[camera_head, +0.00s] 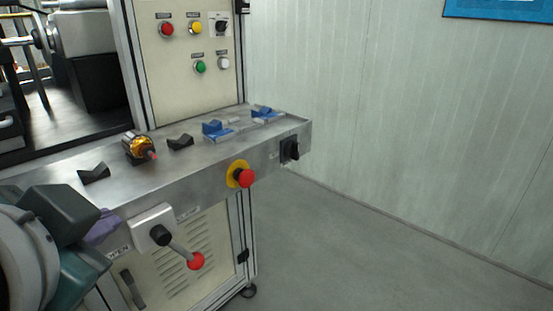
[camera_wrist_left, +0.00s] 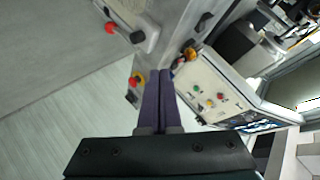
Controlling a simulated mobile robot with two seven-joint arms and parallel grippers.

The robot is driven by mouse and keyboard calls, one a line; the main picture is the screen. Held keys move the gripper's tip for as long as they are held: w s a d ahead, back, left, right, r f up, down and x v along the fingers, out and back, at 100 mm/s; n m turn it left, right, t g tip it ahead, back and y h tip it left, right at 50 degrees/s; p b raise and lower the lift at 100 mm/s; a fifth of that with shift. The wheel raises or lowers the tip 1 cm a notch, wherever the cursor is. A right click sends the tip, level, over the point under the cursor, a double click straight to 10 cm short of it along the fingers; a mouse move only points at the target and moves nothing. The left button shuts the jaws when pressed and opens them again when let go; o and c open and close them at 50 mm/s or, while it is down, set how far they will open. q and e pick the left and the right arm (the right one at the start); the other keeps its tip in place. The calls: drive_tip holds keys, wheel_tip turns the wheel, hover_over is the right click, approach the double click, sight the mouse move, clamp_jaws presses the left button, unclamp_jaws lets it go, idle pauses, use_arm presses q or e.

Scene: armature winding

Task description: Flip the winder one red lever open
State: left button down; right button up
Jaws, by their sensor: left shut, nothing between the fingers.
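The red lever (camera_head: 195,261) is on the front panel of the winder below the table edge. Its black pivot sits on a white plate (camera_head: 153,224), and its arm slants down to the right, ending in a red ball. In the left wrist view the lever's red ball (camera_wrist_left: 111,27) shows at the upper left. My left gripper (camera_head: 103,227) is left of the lever plate, partly hidden by its own wrist. In the left wrist view its long purple fingers (camera_wrist_left: 158,100) are together and empty, apart from the lever.
A red emergency stop (camera_head: 246,178) with a yellow ring and a black rotary switch (camera_head: 290,150) stick out from the table's front edge. A copper-wound armature (camera_head: 139,148), black cradles and blue blocks (camera_head: 216,130) stand on the metal tabletop. Floor to the right is clear.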

sight(180, 251)
use_arm(q)
drive_tip(key=w+d+f+m+t+b, duration=0.2)
drive_tip(key=f+b, duration=0.6)
drive_tip(key=b, duration=0.5)
drive_tip(key=w+d+f+m+t+b, duration=0.2)
drive_tip(key=f+b, duration=0.6)
drive_tip(key=b, duration=0.5)
drive_tip(key=w+d+f+m+t+b, duration=0.2)
drive_tip(key=d+f+t+b, duration=0.2)
drive_tip(key=b, duration=1)
wheel_tip(180, 251, down, 4)
drive_tip(key=shift+w+d+r+m+t, duration=0.15)
drive_tip(key=shift+d+m+t, duration=0.2)
drive_tip(key=shift+t, duration=0.45)
drive_tip(key=shift+w, duration=0.1)
drive_tip(key=w+a+r+b, duration=0.1)
drive_tip(key=w+a+b, duration=0.1)
drive_tip(key=w+a, duration=0.3)
drive_tip(key=x, duration=0.2)
drive_tip(key=shift+w, duration=0.35)
drive_tip(key=shift+f, duration=0.1)
